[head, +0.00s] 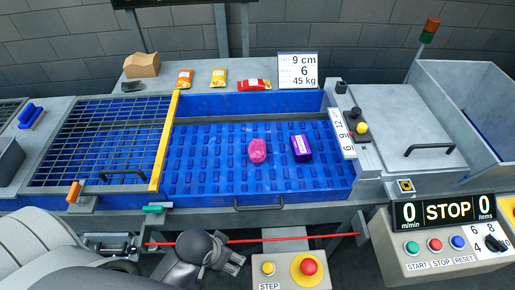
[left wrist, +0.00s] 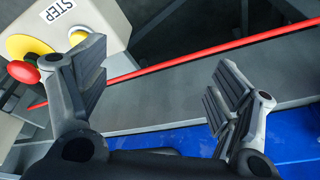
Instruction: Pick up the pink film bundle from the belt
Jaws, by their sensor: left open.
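The pink film bundle (head: 257,151) is a small crumpled lump lying on the blue belt (head: 215,170), near its middle in the head view. My left gripper (head: 222,271) is low in the head view, in front of the belt and apart from the bundle. In the left wrist view the left gripper (left wrist: 162,68) has its two fingers spread wide with nothing between them. The bundle does not show in the left wrist view. My right gripper is in neither view.
A purple package (head: 302,148) lies right of the bundle. A red cord (head: 275,239) runs along the front, above a box with a red stop button (head: 309,267). A yellow bar (head: 165,140) and mesh guard (head: 100,140) stand left. The belt around the bundle is mostly clear.

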